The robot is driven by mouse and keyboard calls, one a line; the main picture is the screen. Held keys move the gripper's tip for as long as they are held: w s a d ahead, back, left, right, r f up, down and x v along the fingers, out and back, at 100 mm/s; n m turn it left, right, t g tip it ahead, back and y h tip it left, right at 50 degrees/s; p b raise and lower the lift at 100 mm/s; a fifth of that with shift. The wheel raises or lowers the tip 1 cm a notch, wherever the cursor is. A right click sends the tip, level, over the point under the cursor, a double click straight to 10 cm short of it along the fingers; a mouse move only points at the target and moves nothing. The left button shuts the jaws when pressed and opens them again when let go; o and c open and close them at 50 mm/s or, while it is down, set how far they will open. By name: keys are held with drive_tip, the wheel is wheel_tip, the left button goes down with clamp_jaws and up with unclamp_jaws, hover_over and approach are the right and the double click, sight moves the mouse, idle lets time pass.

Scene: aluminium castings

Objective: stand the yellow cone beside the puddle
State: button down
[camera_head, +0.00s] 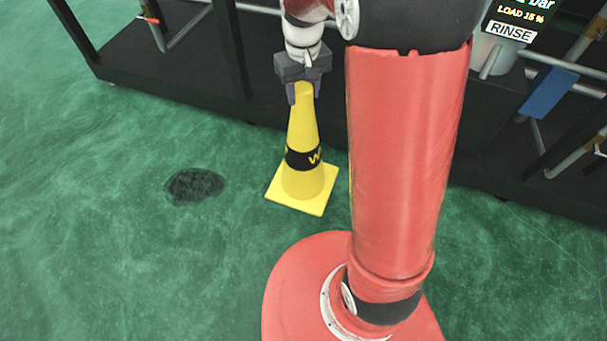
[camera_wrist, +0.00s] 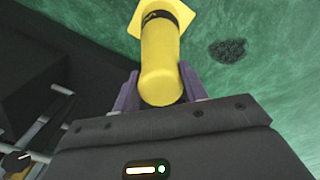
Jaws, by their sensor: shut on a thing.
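The yellow cone (camera_head: 302,177) has a black band with a yellow mark and a square yellow base. It is upright in the head view, to the right of the dark puddle (camera_head: 194,186), with a strip of green floor between them. My gripper (camera_head: 303,92) is shut on the cone's top from above. In the wrist view the cone (camera_wrist: 161,65) sits between the two purple fingers (camera_wrist: 160,88), and the puddle (camera_wrist: 228,49) shows to its right. I cannot tell whether the base touches the floor.
A black machine frame (camera_head: 190,91) with pipes runs along the back, behind the cone. A sign reading RINSE (camera_head: 511,31) is at the upper right, near a blue-handled part (camera_head: 548,93). The green floor left of and in front of the puddle is clear.

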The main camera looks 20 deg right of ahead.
sight(303, 146)
wheel_tip(303, 146, down, 18)
drive_tip(key=shift+f+b, duration=0.15)
drive_tip(key=shift+b, duration=0.25)
drive_tip(key=shift+f, duration=0.1)
drive_tip(key=c, duration=0.8)
unclamp_jaws()
drive_tip(key=shift+o, duration=0.2)
